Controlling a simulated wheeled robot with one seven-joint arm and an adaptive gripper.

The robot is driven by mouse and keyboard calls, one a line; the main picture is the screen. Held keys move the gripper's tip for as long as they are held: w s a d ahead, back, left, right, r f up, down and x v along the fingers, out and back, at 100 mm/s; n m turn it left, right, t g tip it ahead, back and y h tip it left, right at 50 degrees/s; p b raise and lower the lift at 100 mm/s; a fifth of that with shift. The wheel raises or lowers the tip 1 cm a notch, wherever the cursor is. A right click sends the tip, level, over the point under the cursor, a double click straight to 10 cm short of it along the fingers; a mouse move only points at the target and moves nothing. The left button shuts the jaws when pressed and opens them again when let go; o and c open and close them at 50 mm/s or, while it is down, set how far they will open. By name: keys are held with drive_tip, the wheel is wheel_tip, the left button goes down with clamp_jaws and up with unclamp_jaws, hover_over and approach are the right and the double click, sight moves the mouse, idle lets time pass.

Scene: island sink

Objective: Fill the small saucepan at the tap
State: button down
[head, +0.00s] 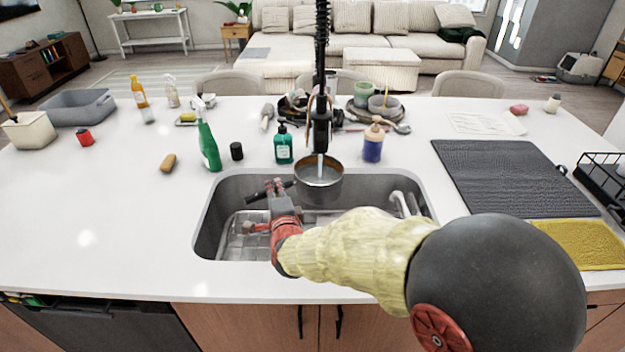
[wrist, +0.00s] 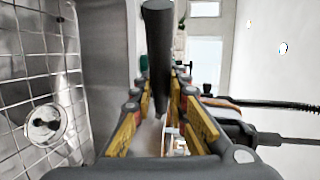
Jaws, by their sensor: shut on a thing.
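The small saucepan (head: 302,180) is upright under the black tap (head: 321,130), over the far edge of the sink (head: 207,222). A pale stream runs from the tap into the pan, and greyish liquid shows inside; its depth is hard to tell. My gripper (head: 277,191) is shut on the pan's dark handle, left of the pan. In the wrist view the dark handle (wrist: 158,50) stands between the yellow-padded fingers (wrist: 160,125). The pan's bowl is not clear in that view.
A wire rack (head: 240,240) lies in the sink, and its grid and a round drain (wrist: 45,125) show in the wrist view. A green spray bottle (head: 208,147), a soap bottle (head: 283,146) and a blue bottle (head: 373,142) stand behind the sink. A dark drying mat (head: 510,175) lies right.

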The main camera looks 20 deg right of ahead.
drive_tip(key=s+a, duration=0.3)
drive_tip(key=s, duration=0.3)
drive_tip(key=shift+a, duration=0.15)
drive_tip(key=shift+r+p, duration=0.1)
drive_tip(key=shift+p, duration=0.2)
